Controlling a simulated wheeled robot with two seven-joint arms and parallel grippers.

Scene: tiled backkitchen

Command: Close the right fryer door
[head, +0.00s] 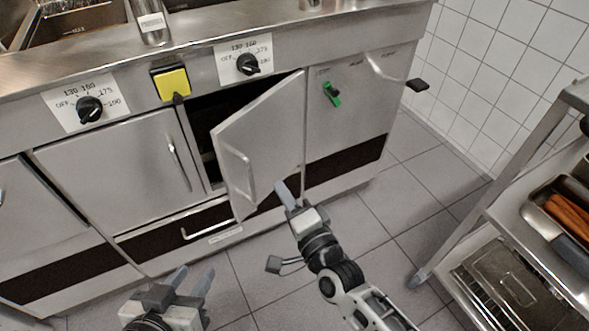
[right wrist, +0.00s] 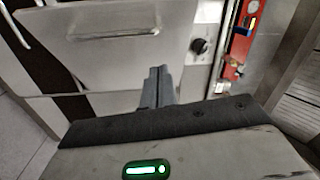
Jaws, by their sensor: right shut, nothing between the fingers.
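The right fryer door (head: 265,145) stands partly open in the head view, swung out from the cabinet with its hinge side on the right and its handle (head: 238,170) on the left. A dark opening (head: 208,118) shows to its left. My right gripper (head: 283,192) is shut and empty, with its fingertips close to the door's lower part; I cannot tell if they touch it. The right wrist view shows its closed fingers (right wrist: 158,88) before a metal panel with a handle (right wrist: 115,32). My left gripper (head: 192,283) is open and empty at the bottom, away from the door.
The left fryer door (head: 115,150) is shut. Knobs (head: 248,64) and a yellow switch (head: 172,82) sit above. A metal rack (head: 490,215) with trays stands at the right. Tiled floor (head: 390,215) lies clear between rack and cabinet.

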